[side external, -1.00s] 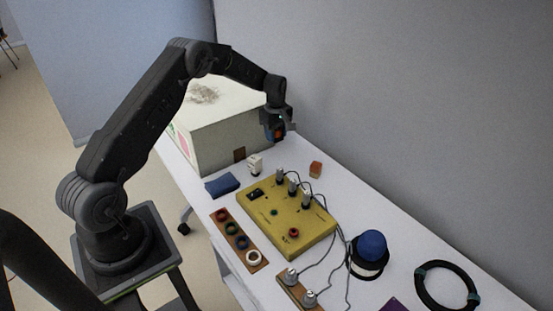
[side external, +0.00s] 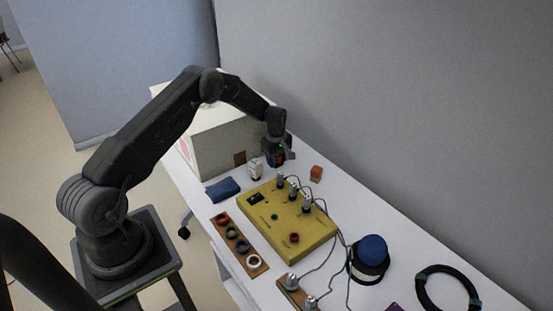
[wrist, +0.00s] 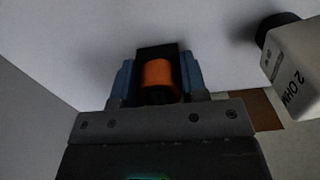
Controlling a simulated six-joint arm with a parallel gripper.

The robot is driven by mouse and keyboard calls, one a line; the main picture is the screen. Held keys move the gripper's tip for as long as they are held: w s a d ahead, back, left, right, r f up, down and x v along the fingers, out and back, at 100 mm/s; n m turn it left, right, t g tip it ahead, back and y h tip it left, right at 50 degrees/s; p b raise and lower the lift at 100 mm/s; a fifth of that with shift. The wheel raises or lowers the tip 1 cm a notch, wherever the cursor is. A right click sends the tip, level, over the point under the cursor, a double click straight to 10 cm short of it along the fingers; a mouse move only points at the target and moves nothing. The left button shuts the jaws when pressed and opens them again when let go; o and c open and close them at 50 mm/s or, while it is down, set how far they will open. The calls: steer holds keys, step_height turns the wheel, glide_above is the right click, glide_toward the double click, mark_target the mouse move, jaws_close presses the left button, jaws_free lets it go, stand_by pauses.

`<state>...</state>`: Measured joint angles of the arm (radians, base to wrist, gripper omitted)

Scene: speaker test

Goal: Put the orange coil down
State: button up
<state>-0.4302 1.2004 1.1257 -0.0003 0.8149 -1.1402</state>
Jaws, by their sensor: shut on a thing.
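The orange coil (wrist: 159,78) sits between the two blue fingers of my gripper (wrist: 160,82) in the wrist view, with dark end pieces around the orange winding. My gripper is shut on it. In the side view, my gripper (side external: 276,158) points down low over the white table (side external: 345,210), beside the pale box and behind the small white block. The coil is mostly hidden there, and I cannot tell whether it touches the table.
A white block marked "2 OHM" (wrist: 294,62) stands close by on the right in the wrist view. An orange-brown block (side external: 316,173), a yellow panel (side external: 290,225) with wired posts, a blue cloth-like item (side external: 222,189) and the pale box (side external: 215,147) are nearby.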

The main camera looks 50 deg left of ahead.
steer(key=o, duration=1)
steer(key=shift+f, duration=0.1)
steer(key=shift+c, duration=0.2)
step_height(320, 180, up, 13)
steer(key=s+d+r+m+t, duration=0.1)
steer(key=s+d+r+m, duration=0.35)
steer(key=d+r, duration=0.4)
steer(key=s+d+r+m+t, duration=0.2)
steer(key=s+d+r+m, duration=0.3)
steer(key=r, duration=0.7)
steer(key=s+d+r+m+t, duration=0.1)
steer(key=s+d+m, duration=0.3)
steer(key=s, duration=0.7)
steer(key=s+d+r+m+t, duration=0.1)
steer(key=s+d+m, duration=0.3)
steer(key=s, duration=0.8)
steer(key=shift+d+t, duration=0.3)
steer(key=shift+d, duration=0.9)
